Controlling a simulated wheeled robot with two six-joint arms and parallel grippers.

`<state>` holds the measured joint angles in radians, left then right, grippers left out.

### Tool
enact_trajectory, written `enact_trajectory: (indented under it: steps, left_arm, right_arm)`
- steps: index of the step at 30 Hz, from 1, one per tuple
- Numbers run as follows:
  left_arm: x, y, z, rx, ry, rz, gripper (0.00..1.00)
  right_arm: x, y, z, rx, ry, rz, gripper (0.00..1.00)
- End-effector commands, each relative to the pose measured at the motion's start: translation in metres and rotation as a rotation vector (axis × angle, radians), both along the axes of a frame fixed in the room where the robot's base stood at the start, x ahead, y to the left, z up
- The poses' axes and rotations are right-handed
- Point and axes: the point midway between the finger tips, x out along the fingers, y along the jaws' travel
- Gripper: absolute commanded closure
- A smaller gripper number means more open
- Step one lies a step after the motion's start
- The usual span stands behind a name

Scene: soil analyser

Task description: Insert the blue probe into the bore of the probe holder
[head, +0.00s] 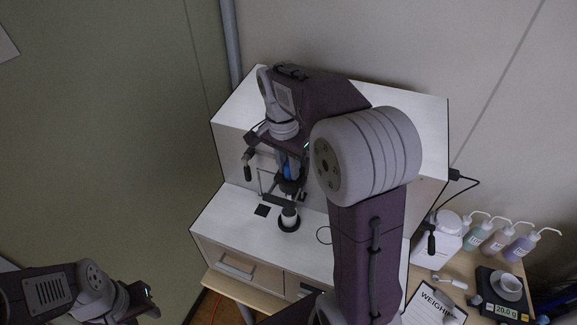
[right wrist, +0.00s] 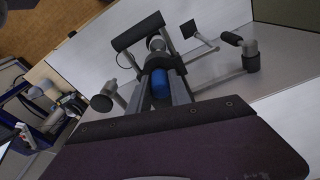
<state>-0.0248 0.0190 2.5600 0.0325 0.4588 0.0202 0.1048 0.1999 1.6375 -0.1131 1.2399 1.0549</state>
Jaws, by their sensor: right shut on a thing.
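The blue probe (head: 290,169) is upright between the fingers of my right gripper (head: 290,183), inside the white analyser housing. In the right wrist view the blue probe (right wrist: 160,83) shows between the grey fingers of my shut right gripper (right wrist: 164,75). A dark collar-like part, perhaps the probe holder, lies just beyond the blue body; the bore is hidden, and I cannot tell whether the probe's tip is in it. A white cup in a black ring (head: 289,219) stands below. My left gripper (head: 145,296) is at the lower left, away from the analyser; its jaws are unclear.
Black-ended levers and a bar (right wrist: 137,33) stand close to the right gripper. Bottles (head: 497,240), a scale (head: 490,302) and a clipboard (head: 425,310) occupy the table at right.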

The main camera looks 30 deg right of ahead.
Motion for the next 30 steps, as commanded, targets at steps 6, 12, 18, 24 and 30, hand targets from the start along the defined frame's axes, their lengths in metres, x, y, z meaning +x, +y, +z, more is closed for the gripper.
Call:
enact_trajectory:
  steps: [6,12,18,24,30]
  left_arm:
    - [0.0,0.0,-0.005,0.0,0.0,0.0,0.64]
    - [0.0,0.0,-0.005,0.0,0.0,0.0,0.64]
    - [0.0,0.0,-0.005,0.0,0.0,0.0,0.64]
    - [0.0,0.0,-0.005,0.0,0.0,0.0,0.64]
    - [0.0,0.0,-0.007,0.0,0.0,0.0,0.64]
  right_arm:
    - [0.0,0.0,-0.006,0.0,0.0,0.0,1.0]
    - [0.0,0.0,-0.007,0.0,0.0,0.0,1.0]
    - [0.0,0.0,-0.006,0.0,0.0,0.0,0.51]
    - [0.0,0.0,-0.006,0.0,0.0,0.0,0.51]
    - [0.0,0.003,0.016,-0.001,-0.006,0.001,0.51]
